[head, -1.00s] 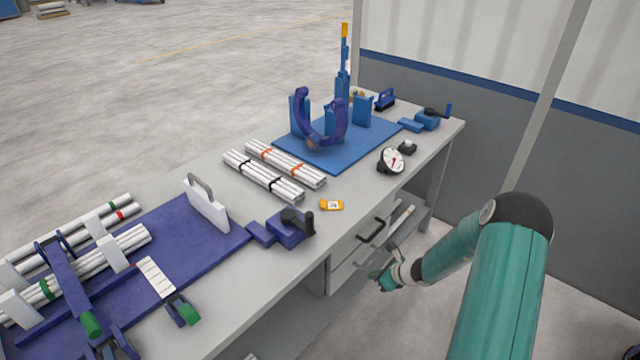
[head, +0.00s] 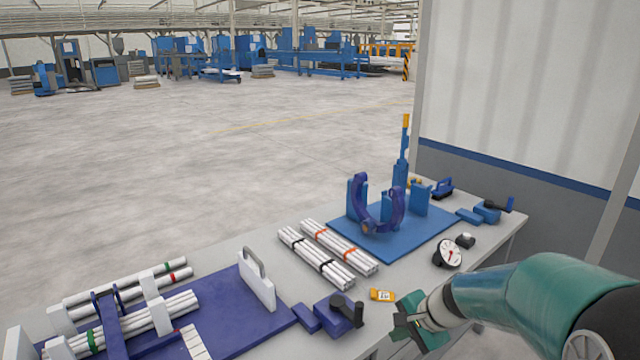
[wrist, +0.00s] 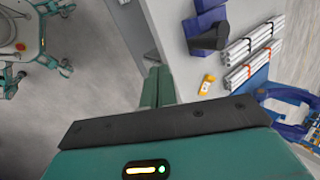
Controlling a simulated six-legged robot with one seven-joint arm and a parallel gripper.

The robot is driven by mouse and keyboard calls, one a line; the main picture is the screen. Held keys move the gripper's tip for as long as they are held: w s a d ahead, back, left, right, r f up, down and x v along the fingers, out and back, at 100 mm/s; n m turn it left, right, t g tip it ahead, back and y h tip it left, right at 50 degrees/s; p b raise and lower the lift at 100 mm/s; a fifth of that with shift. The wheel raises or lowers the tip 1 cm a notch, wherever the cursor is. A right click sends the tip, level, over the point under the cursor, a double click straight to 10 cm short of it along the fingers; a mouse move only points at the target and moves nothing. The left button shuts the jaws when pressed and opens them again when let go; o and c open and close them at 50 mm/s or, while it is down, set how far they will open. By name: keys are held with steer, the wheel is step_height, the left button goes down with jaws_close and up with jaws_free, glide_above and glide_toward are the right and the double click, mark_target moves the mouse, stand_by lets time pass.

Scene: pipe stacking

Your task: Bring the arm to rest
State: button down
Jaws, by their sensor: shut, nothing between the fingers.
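My gripper (head: 408,328) is at the front edge of the grey workbench (head: 285,279), close to a small orange tag (head: 381,295). In the wrist view its two teal fingers (wrist: 158,86) lie together with nothing between them, so it is shut and empty. Below the fingers the wrist view shows floor and the bench edge. I cannot tell the exact gap between the gripper and the bench.
Two bundles of white pipes (head: 316,257) lie mid-bench. A blue fixture (head: 378,210) stands behind them. A dial gauge (head: 448,254) sits near the front edge. A purple vise-like block (head: 338,314) is left of my gripper. Pipes on a purple base (head: 230,300) fill the left.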

steer(key=s+r+n+h, duration=0.2)
steer(key=s+r+n, duration=0.3)
steer(key=s, duration=0.5)
steer(key=s+a+r+n+t+h, duration=0.1)
steer(key=s+r+n+h, duration=0.1)
steer(key=s+r+n, duration=0.4)
steer(key=s+r, duration=0.2)
steer(key=s, duration=0.3)
steer(key=shift+s+a+r+n+h, duration=0.25)
steer(key=shift+n+h, duration=0.05)
steer(key=shift+h, duration=0.1)
